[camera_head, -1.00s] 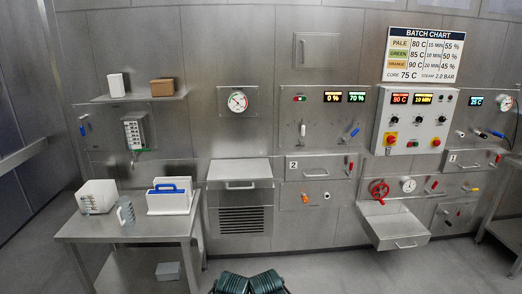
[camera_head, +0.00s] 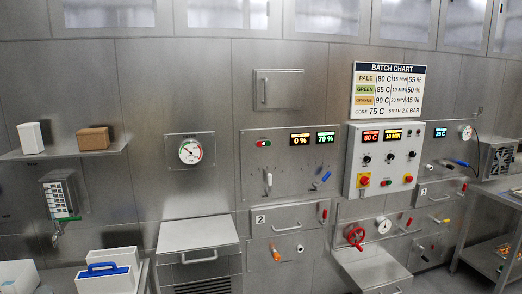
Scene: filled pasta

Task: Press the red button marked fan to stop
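No label reading "fan" is legible. A white control box (camera_head: 383,163) on the steel wall right of centre has a red knob on yellow (camera_head: 364,181), another red knob on yellow (camera_head: 408,179), and small red and green buttons (camera_head: 386,183) between them. Left of it, a steel panel (camera_head: 282,175) with displays of 0 % and 70 % has a red and green button pair (camera_head: 263,143). Neither of my grippers is in view.
A drawer marked 2 (camera_head: 288,221) and a red handwheel (camera_head: 355,237) sit below the panels. A steel hopper (camera_head: 197,240) juts out at lower centre. A shelf (camera_head: 62,153) is at left, and a steel bench (camera_head: 490,200) stands at right.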

